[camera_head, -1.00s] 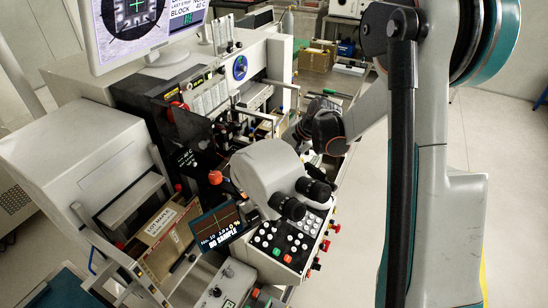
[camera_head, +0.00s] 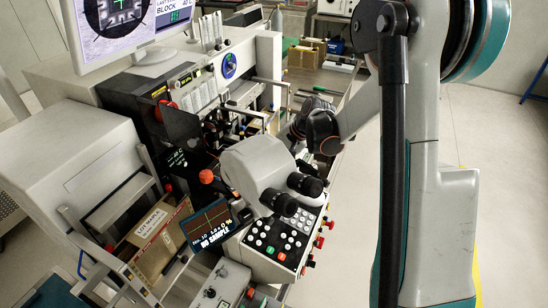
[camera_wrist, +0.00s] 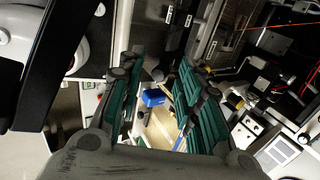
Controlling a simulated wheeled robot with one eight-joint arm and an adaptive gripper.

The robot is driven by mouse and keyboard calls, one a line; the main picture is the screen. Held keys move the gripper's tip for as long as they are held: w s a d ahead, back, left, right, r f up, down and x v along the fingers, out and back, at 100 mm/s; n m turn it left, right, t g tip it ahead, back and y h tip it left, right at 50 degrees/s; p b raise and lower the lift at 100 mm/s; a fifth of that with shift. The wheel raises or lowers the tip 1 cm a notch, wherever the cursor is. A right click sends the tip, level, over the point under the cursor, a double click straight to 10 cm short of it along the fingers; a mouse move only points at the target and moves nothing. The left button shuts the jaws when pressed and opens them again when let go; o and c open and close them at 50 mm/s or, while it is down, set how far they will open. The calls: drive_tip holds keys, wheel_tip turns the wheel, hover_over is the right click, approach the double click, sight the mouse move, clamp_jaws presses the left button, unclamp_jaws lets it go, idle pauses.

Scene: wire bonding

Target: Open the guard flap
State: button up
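The wire bonder (camera_head: 258,160) stands in the middle of the head view, with its grey microscope head and black eyepieces facing front. A dark upright panel (camera_head: 180,128) at the machine's front left, near a red knob, may be the guard flap; I cannot tell for sure. My gripper shows in the wrist view (camera_wrist: 156,78), its two green-padded fingers spread apart with nothing between them. In the head view my wrist is right of and behind the microscope head, and the fingers are mostly hidden there. Machine parts lie beyond the fingers in the wrist view.
A monitor (camera_head: 115,30) stands on top of the machine. A button panel (camera_head: 283,240) and a small screen (camera_head: 209,226) are at its front. A labelled cardboard box (camera_head: 155,240) sits at left. Boxes (camera_head: 305,60) lie on a back bench. The floor at right is clear.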

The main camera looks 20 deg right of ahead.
drive_tip(key=v, duration=1.2)
drive_tip(key=shift+w+a, duration=0.1)
drive_tip(key=shift+c, duration=0.6)
